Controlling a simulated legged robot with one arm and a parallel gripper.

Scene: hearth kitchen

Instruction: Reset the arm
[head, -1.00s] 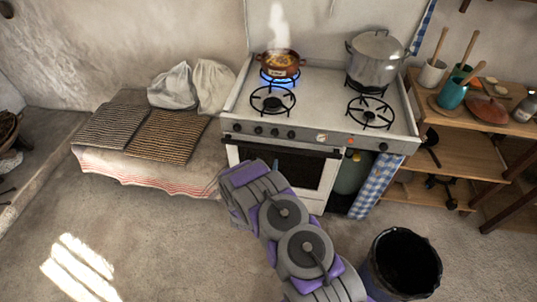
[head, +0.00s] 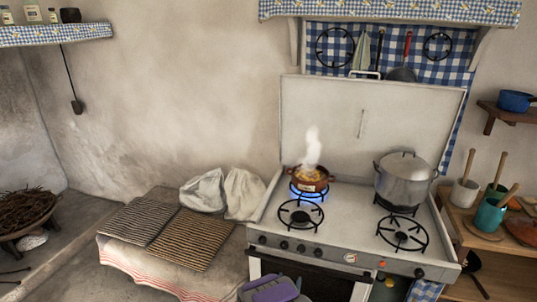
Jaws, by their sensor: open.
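Only the top of a purple and grey part of my arm (head: 268,290) shows at the bottom edge in the head view, in front of the stove's oven door. My gripper's fingers do not show. The rest of my arm is below the picture. The white stove (head: 340,215) stands behind it, with its lid raised against the wall.
A steaming brown pot (head: 310,179) sits over a lit blue burner. A large lidded metal pot (head: 404,181) stands at the back right burner. A low bench with two ribbed mats (head: 190,240) and cloth sacks (head: 243,194) is left. A wooden shelf unit (head: 500,265) stands right.

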